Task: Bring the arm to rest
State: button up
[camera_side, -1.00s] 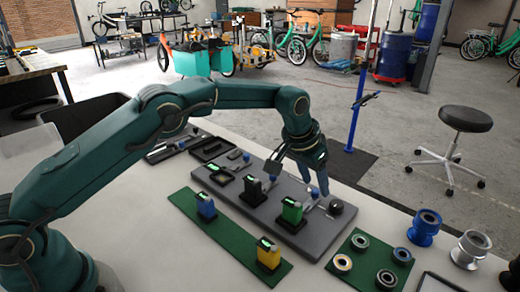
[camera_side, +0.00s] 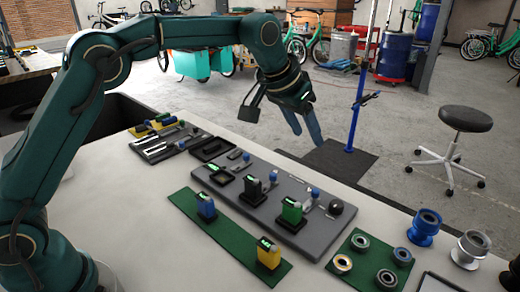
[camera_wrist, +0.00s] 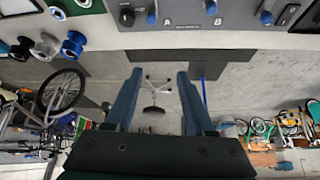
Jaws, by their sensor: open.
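My gripper (camera_side: 280,118) is raised above the far edge of the workbench, open and empty, with its fingers apart. In the wrist view its two fingers (camera_wrist: 156,95) reach out with clear space between them. The grey board (camera_side: 316,238) lies on the bench below and in front of it, apart from it. On the board stand a black block (camera_side: 252,192) and a green block (camera_side: 291,212), both upright.
A green strip (camera_side: 225,238) holds a blue block (camera_side: 205,207) and a yellow block (camera_side: 268,255). A green mat (camera_side: 362,270) carries several rings. Blue and silver spools (camera_side: 424,228) stand at the right. A tool tray (camera_side: 165,142) lies at the back left. A stool (camera_side: 465,120) stands beyond the bench.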

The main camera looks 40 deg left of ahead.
jog(key=s+a+r+n+t, duration=0.1)
jog(key=s+a+r, duration=0.25)
jog(key=s, duration=0.35)
jog(key=s+a+r, duration=0.2)
jog(key=s+r, duration=0.3)
jog(key=s, duration=0.2)
jog(key=s+a+f+g+y, duration=0.1)
jog(key=s+f, duration=0.9)
jog(key=s, duration=0.4)
jog(key=shift+s+a+f+n+g, duration=0.2)
jog(key=shift+s+n+g, duration=0.1)
jog(key=shift+s+n, duration=0.1)
